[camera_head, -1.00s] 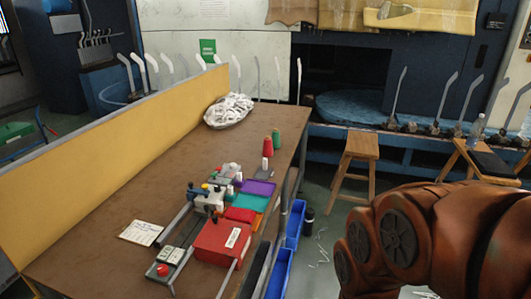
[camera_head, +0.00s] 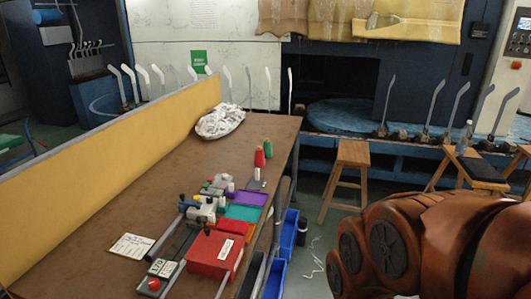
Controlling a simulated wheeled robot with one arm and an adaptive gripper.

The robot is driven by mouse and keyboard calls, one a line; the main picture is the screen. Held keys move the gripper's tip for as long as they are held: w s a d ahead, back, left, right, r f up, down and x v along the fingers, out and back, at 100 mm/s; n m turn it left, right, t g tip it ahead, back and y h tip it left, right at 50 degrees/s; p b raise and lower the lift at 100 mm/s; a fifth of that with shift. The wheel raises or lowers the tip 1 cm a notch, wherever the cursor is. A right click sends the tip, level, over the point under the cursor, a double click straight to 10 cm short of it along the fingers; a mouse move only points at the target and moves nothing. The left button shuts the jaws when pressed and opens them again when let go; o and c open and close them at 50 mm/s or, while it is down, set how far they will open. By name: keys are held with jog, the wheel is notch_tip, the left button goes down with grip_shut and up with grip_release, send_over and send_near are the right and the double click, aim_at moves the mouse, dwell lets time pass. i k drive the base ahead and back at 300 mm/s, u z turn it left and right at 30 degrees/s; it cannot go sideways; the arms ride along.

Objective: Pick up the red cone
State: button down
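The red cone (camera_head: 259,157) stands upright on the brown table (camera_head: 110,205) near its right edge, partway toward the far end. A green cone (camera_head: 268,146) stands just behind it to the right. A small white piece (camera_head: 257,173) stands in front of the red cone. Part of my orange-brown arm fills the lower right of the view, apart from the table. My gripper is not in view.
A red box (camera_head: 214,255), a small machine and coloured pieces crowd the table's near right side. A white bundle (camera_head: 220,117) lies at the far end. A yellow panel (camera_head: 100,160) borders the left. Blue bins (camera_head: 288,235) and a wooden stool (camera_head: 350,160) stand right.

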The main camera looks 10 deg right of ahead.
aim_at(260, 161)
jog(key=z, duration=1.5)
jog(key=i, duration=2.45)
jog(key=u, duration=3.7)
jog(key=i, duration=0.45)
